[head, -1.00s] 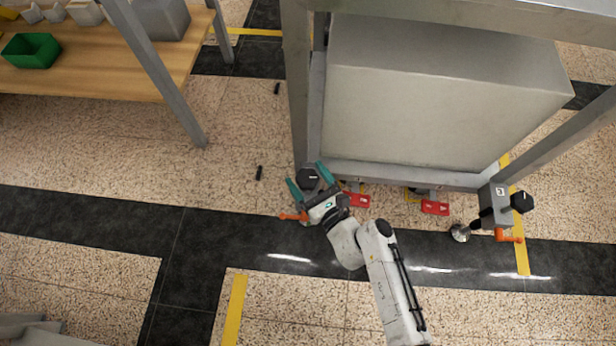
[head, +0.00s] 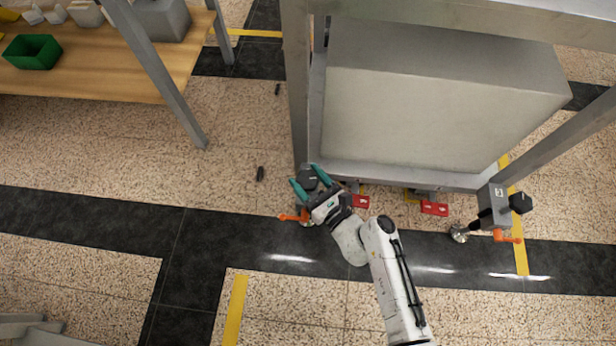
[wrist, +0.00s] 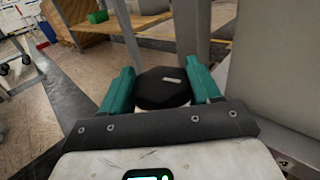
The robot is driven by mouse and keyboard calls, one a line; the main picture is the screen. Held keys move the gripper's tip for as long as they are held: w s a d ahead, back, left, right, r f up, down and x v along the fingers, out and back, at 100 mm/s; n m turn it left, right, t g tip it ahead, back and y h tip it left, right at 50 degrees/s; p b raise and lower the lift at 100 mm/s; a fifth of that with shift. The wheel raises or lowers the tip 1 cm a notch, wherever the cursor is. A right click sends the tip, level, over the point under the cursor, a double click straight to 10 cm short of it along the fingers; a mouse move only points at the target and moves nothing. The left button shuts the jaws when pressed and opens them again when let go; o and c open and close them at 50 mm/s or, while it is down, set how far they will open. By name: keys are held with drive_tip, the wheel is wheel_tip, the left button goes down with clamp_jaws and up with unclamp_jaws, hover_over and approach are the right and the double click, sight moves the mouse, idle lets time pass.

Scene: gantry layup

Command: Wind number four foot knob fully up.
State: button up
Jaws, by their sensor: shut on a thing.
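The number four foot knob (wrist: 162,88) is a black faceted knob with a short pale mark on its top. It sits at the front left foot of the grey frame. It also shows in the head view (head: 307,174), partly hidden by my fingers. My gripper (head: 304,176) has one teal finger on each side of the knob and is shut on it. In the wrist view my gripper (wrist: 158,70) shows both fingers flanking the knob. The foot below is mostly hidden.
An orange lever (head: 293,217) sticks out left of my gripper. Red brackets (head: 434,208) lie under the frame's front edge. Another foot with a black knob (head: 521,203), labelled 3, stands at the right. A wooden bench (head: 110,85) is upper left. Open floor lies in front.

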drive_tip(key=n+g+y, duration=0.2)
drive_tip(key=shift+w+d+g+y, duration=0.1)
drive_tip(key=shift+w+g+y, duration=0.05)
drive_tip(key=shift+g+y, duration=0.2)
drive_tip(key=n+g+y, duration=0.2)
drive_tip(key=n+g, duration=0.1)
drive_tip(key=shift+f+g+b, duration=0.15)
drive_tip(key=shift+g+b, duration=0.1)
drive_tip(key=shift+b, duration=0.05)
drive_tip(key=n+g+y+b, duration=0.1)
drive_tip(key=n+g+b, duration=0.1)
drive_tip(key=n+g, duration=0.1)
drive_tip(key=shift+g, duration=0.8)
drive_tip(key=shift+n+g+y+b, duration=0.25)
drive_tip(key=shift+n+g+b, duration=0.6)
drive_tip(key=shift+g, duration=0.55)
drive_tip(key=shift+n+g, duration=0.25)
drive_tip(key=shift+g, duration=0.05)
drive_tip(key=o, duration=1)
drive_tip(key=d, duration=1)
drive_tip(key=shift+w+d+p, duration=0.15)
drive_tip(key=shift+d+p, duration=0.2)
drive_tip(key=shift+p, duration=0.05)
